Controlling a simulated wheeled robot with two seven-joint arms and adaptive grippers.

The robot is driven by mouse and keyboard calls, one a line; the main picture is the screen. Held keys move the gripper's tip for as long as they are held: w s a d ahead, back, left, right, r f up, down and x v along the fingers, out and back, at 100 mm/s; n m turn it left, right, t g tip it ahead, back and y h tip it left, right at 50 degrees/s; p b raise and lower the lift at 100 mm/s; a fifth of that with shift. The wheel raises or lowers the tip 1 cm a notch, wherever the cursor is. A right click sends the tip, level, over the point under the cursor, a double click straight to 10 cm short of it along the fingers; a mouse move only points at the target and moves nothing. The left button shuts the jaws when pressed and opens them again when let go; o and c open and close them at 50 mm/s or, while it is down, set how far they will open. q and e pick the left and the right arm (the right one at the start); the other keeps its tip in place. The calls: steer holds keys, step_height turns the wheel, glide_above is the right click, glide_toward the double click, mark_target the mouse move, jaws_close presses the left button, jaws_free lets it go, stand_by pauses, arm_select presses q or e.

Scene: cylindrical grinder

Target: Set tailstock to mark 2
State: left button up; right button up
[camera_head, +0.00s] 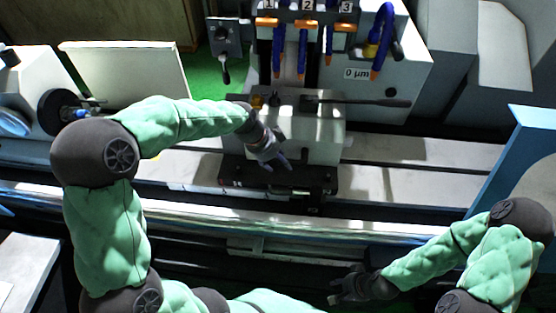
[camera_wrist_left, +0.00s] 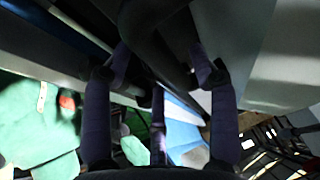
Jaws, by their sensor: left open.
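The pale block that looks like the tailstock (camera_head: 322,140) sits on a black base (camera_head: 310,180) over the machine's rails, in the middle of the head view. A long dark lever (camera_head: 375,103) points right from its top. My left gripper (camera_head: 285,165) hangs over the front of the block, left of the lever. Its purple fingers are spread in the left wrist view (camera_wrist_left: 160,65). A dark bar (camera_wrist_left: 165,50) crosses between them there; I cannot tell whether they touch it. My right gripper (camera_head: 343,288) is low, in front of the rails, its fingers too dark to judge.
A dark panel with the numbers 1, 2 and 3 (camera_head: 307,6) stands behind the block, with blue orange-tipped hoses (camera_head: 303,50) below. A white box marked 0 µm (camera_head: 385,55) is at right rear. The rails right of the block (camera_head: 430,155) look clear.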

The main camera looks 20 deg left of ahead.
arm_select(q)
steer(key=v, duration=1.2)
steer(key=shift+s, duration=0.1)
